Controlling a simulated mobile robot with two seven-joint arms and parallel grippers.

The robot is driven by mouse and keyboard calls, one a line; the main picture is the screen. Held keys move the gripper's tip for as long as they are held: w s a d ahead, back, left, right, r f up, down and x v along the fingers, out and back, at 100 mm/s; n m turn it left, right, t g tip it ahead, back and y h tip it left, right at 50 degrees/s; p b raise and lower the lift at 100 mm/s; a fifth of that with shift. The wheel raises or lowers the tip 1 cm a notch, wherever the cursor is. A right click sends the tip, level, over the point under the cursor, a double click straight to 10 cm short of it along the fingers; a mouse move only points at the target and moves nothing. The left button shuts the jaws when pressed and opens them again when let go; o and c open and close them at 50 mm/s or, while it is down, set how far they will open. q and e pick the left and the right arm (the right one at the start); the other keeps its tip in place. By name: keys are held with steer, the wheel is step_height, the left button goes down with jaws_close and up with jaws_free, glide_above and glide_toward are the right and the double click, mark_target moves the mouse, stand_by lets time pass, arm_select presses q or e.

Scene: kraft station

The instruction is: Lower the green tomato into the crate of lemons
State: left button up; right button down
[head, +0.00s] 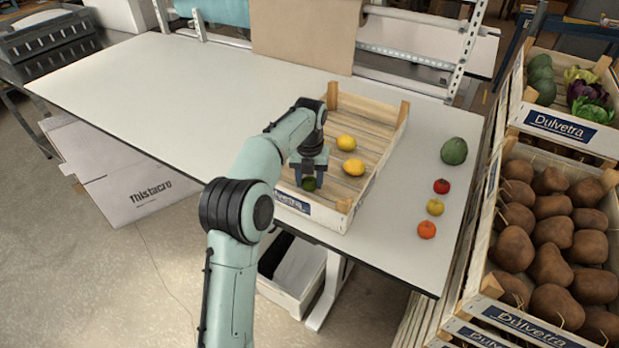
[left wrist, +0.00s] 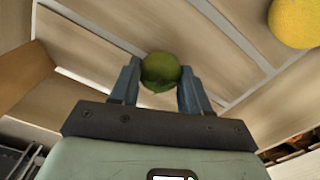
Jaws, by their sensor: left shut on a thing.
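My left gripper (head: 309,179) is shut on the green tomato (head: 309,184), inside the near end of the wooden crate (head: 384,110). The left wrist view shows the tomato (left wrist: 160,70) between the two fingertips, over the slatted crate floor. I cannot tell whether it touches the floor. Two lemons lie in the crate: one lemon (head: 346,143) toward the middle and another lemon (head: 353,168) nearer the gripper, to its right. A lemon (left wrist: 295,22) also shows at the top right of the left wrist view. My right gripper is not in view.
Right of the crate on the white table (head: 140,90) lie a dark green fruit (head: 453,151), a red tomato (head: 441,186), a yellow fruit (head: 435,207) and an orange fruit (head: 427,230). Crates of brown produce (head: 549,266) and vegetables stand at the right. The table's left side is clear.

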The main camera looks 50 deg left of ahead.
mark_target(309, 180)
arm_select(q)
steer(key=shift+f, duration=0.6)
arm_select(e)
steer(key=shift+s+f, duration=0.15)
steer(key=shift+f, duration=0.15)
arm_select(q)
steer(key=o, duration=1.1)
step_height(309, 180, up, 14)
steer(key=p, duration=0.3)
steer(key=shift+f, duration=0.25)
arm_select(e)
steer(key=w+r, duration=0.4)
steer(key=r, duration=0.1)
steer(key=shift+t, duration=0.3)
arm_select(q)
steer(key=shift+s, duration=0.1)
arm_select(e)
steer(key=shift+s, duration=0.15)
